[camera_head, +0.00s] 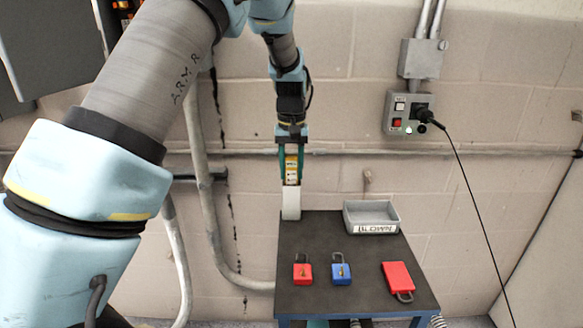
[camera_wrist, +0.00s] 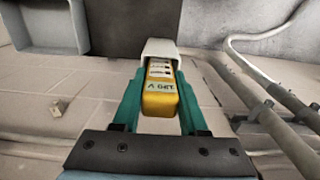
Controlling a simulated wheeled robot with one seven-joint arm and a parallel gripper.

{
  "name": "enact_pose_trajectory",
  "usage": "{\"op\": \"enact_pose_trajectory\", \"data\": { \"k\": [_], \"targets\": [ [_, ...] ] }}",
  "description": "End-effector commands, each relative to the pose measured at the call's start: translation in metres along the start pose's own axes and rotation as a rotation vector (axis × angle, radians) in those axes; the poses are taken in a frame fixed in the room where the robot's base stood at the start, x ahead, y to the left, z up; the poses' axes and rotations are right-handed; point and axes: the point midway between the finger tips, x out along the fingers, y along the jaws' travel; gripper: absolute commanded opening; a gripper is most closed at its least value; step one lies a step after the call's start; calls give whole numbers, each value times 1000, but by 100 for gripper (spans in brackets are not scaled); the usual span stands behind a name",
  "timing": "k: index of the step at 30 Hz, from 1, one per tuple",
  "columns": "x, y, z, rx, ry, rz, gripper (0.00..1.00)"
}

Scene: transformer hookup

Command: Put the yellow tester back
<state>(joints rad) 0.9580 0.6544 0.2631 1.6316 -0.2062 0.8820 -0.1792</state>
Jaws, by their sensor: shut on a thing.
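The yellow tester (camera_head: 292,164) is upright between the green fingers of my gripper (camera_head: 291,176), which is shut on it. A white holder (camera_head: 291,205) stands at the back left corner of the dark table (camera_head: 325,275). In the wrist view, the tester's far end meets the mouth of the white holder (camera_wrist: 162,46). I cannot tell how far it is inside. My gripper (camera_wrist: 160,108) is above the holder.
A grey labelled tray (camera_head: 371,228) sits at the table's back right. A control box (camera_head: 408,113) with a plugged cable is on the wall. Pipes run at left.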

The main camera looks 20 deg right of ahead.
Motion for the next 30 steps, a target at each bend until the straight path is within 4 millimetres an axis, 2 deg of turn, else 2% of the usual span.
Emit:
{"op": "enact_pose_trajectory", "data": {
  "k": [7, 8, 15, 25, 30],
  "targets": [
    [1, 0, 0, 0, 0, 1, 0],
    [1, 0, 0, 0, 0, 0, 44],
    [1, 0, 0, 0, 0, 0, 72],
    [-3, 0, 0, 0, 1, 1, 72],
    [-26, 1, -1, -1, 6, 4, 72]
  ]
}}
